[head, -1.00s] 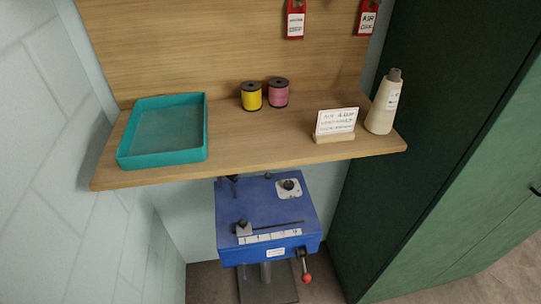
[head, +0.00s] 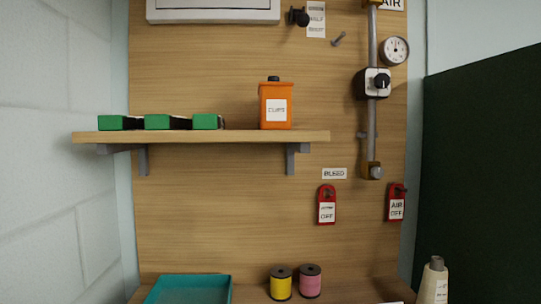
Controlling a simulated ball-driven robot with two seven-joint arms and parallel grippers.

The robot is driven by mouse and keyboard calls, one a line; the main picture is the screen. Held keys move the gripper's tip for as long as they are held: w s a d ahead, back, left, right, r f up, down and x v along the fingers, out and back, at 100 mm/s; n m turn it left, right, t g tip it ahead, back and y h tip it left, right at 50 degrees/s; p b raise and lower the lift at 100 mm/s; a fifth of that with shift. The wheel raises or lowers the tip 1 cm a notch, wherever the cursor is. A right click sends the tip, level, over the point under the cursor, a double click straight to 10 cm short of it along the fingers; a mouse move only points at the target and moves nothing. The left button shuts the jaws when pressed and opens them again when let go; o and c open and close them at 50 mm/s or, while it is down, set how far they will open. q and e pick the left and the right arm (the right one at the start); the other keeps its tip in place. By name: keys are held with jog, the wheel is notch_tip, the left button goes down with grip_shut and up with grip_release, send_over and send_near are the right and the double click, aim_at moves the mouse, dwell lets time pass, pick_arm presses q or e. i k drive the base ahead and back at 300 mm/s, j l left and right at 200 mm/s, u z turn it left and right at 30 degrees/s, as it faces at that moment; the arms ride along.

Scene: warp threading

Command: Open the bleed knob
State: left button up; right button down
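A white label reading BLEED (head: 334,173) is on the wooden back panel. Higher on the pipe is a pale box with a black knob (head: 382,81). A round gauge (head: 395,50) sits up and right of that box. Neither of my grippers is in view.
Red tags hang below the fitting, one left (head: 326,205) and one right (head: 396,203). A wooden shelf (head: 230,136) juts out at left, bearing an orange container (head: 276,106) and green boxes (head: 115,123). Yellow (head: 281,285) and pink (head: 310,283) spools stand below.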

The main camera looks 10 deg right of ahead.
aim_at(376, 172)
jog(key=i+l+z, duration=0.15)
jog(key=l, duration=0.25)
jog(key=l+z, duration=0.2)
jog(key=l, duration=0.2)
jog(key=i+l+z, duration=0.15)
jog(key=l, duration=0.2)
jog(key=i+l+z, duration=0.15)
jog(key=l, duration=0.2)
